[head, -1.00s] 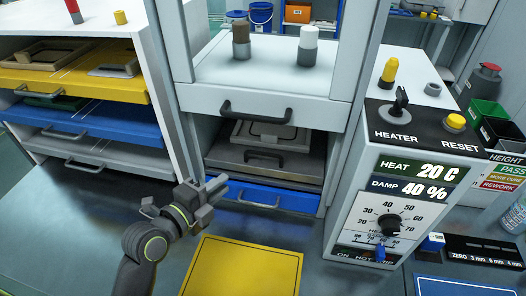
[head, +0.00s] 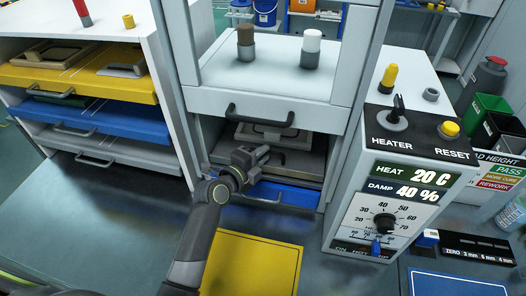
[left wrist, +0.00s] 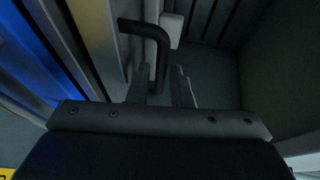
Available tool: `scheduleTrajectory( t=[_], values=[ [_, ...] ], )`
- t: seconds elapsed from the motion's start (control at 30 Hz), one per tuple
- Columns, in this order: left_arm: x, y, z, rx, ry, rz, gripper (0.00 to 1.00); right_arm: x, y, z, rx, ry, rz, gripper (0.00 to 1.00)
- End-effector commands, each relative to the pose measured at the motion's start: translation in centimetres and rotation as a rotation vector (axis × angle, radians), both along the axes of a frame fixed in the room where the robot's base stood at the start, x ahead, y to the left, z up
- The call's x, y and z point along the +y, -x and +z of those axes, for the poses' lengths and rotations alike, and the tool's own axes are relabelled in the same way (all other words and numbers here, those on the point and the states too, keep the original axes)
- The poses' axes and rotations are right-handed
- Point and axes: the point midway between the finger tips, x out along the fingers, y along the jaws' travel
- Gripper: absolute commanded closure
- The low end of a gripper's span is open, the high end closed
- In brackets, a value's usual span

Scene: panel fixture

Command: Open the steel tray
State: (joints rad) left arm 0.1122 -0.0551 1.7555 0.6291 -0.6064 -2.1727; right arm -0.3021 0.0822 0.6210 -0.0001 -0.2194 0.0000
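The steel tray (head: 304,172) is a grey tray in the middle cabinet, above a blue tray and below a white front with a dark handle. It holds a framed part. Its dark handle is mostly hidden by my left gripper (head: 261,157) in the head view. In the left wrist view, a dark bent handle (left wrist: 161,42) runs down toward the space between the fingers of my left gripper (left wrist: 161,88). The fingers are apart, and I cannot see them pressing on the handle. My right gripper is not in view.
The blue tray (head: 290,196) lies directly below. A yellow mat (head: 255,262) lies in front on the bench. The heater box (head: 362,208) stands to the right. A rack with a yellow tray (head: 120,88) and a blue tray (head: 130,122) stands left.

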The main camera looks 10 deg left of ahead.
Motion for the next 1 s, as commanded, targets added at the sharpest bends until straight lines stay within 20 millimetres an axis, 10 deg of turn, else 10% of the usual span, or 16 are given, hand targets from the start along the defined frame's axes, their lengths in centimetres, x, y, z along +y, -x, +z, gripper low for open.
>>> scheduleTrajectory(
  t=[1.0],
  values=[
    [-0.33,-0.71,-0.27,0.001,0.001,0.0,1.0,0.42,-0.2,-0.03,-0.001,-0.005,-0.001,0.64]
  ],
)
